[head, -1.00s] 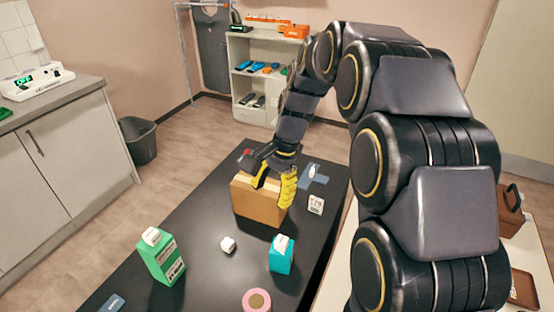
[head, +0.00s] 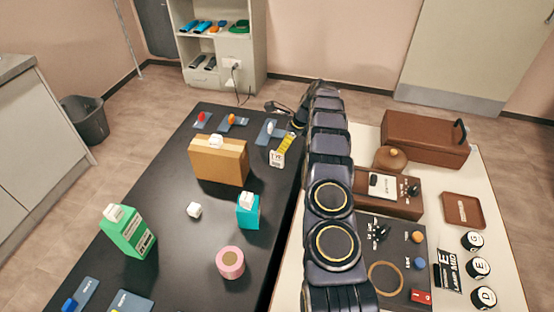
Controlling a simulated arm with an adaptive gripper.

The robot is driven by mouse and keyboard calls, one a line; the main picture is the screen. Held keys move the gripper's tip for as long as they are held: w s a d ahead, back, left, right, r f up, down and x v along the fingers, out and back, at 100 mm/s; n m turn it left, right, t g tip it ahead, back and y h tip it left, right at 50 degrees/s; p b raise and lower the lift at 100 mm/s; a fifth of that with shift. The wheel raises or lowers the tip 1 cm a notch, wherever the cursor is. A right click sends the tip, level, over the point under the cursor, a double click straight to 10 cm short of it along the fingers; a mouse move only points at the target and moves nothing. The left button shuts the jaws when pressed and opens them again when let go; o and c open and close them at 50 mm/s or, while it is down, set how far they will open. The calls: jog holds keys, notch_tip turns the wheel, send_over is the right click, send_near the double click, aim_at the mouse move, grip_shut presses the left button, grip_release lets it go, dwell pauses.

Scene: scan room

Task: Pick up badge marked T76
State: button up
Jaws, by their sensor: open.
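A small white badge (head: 277,159) with black characters lies near the right edge of the black table, right of the cardboard box; its marking is too small to read surely, so I cannot tell if it says T76. My gripper (head: 287,143) is at the badge's far side, with a yellow finger close to or just over its far edge. I cannot tell whether they touch. The gripper is open with nothing seen in it. My arm hides part of it.
The cardboard box (head: 219,164) with a white cube on top stands left of the badge. A cream table (head: 447,217) with several items is at right.

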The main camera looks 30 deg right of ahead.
aim_at(275, 165)
jog(key=x, duration=0.5)
jog(key=a+x, duration=0.1)
jog(key=x, duration=0.1)
jog(key=shift+s+f, duration=0.1)
jog(key=shift+s, duration=0.05)
grip_shut()
